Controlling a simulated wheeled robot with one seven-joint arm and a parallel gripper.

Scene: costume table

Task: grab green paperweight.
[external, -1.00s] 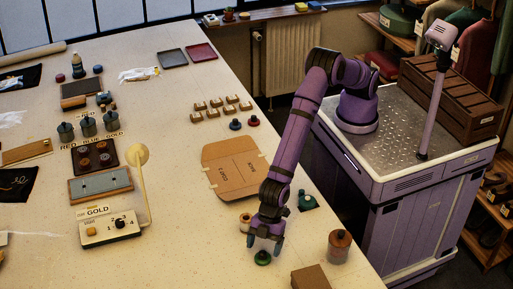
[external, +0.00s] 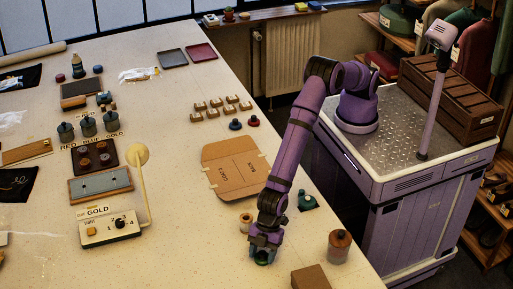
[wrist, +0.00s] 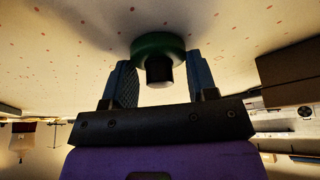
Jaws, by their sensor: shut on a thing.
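The green paperweight (external: 262,262) is a round green disc with a dark knob on top, near the front of the table in the external view. In the wrist view the green disc (wrist: 158,44) shows with its dark knob (wrist: 159,70) between the fingers. My gripper (external: 264,254) is down over it. In the wrist view my gripper (wrist: 159,80) has its blue fingers on either side of the paperweight, shut on it. The paperweight appears to be still on the table surface.
A wooden-topped jar (external: 339,245) stands to the right and a brown box (external: 311,278) stands in front of it. A small spool (external: 246,222) is close behind my gripper. A flat cardboard piece (external: 232,168) lies farther back. A dark green object (external: 307,200) sits near the table edge.

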